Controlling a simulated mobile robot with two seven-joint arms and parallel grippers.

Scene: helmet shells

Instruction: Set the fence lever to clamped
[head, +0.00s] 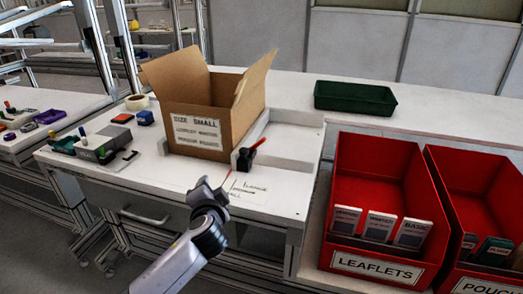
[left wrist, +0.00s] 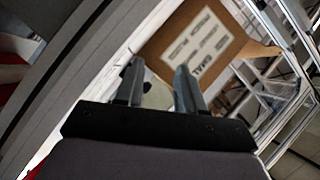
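The fence lever (head: 257,145) is a short red and black handle on a black block (head: 244,160), just right of the cardboard box's front corner. It slants up to the right. A printed card (head: 247,189) lies in front of it, with a thin red line beside it; its words are too small to read surely. My right gripper is in no view.
The open cardboard box (head: 199,104), labelled SIZE SMALL, stands behind the lever against white rails (head: 291,131). A green tray (head: 355,97) is at the back. Red bins (head: 376,187) are at right. Small devices (head: 104,146) lie at left. Bench in front of the lever is mostly clear.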

